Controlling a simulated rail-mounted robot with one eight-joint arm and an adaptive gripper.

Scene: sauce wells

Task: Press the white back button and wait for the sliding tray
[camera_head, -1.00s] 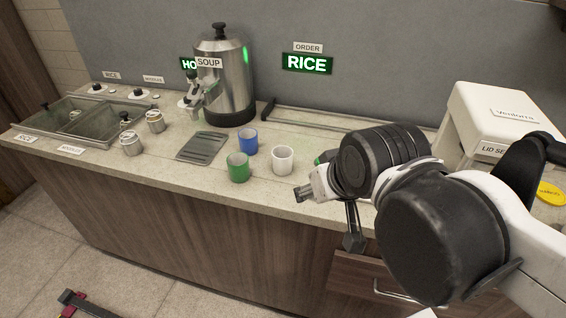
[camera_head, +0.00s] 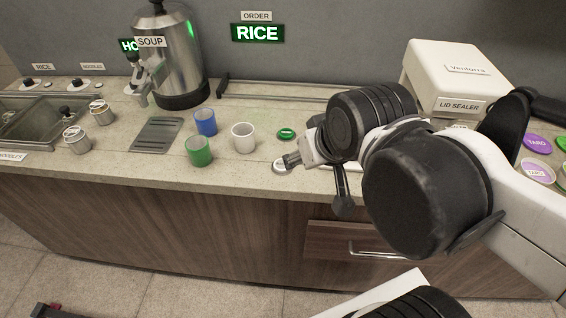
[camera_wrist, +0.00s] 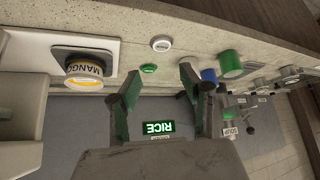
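My gripper (camera_head: 291,161) hangs over the counter right of the cups. In the wrist view my gripper (camera_wrist: 158,74) is open, its fingers apart with nothing between them. A white round disc (camera_head: 281,167) lies by the fingertips in the head view; it also shows in the wrist view (camera_wrist: 161,43). A green round disc (camera_head: 286,134) lies behind it. I cannot tell whether either is a button. The white lid sealer (camera_head: 428,72) stands at the right back. In the wrist view a cup marked MANGO (camera_wrist: 85,69) stands on a dark plate (camera_wrist: 107,55), possibly the tray.
White (camera_head: 243,138), blue (camera_head: 205,122) and green (camera_head: 199,151) cups stand left of my gripper. The steel soup urn (camera_head: 180,60) is behind them. Purple lids (camera_head: 537,143) lie at the right. My arm hides part of the counter before the sealer.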

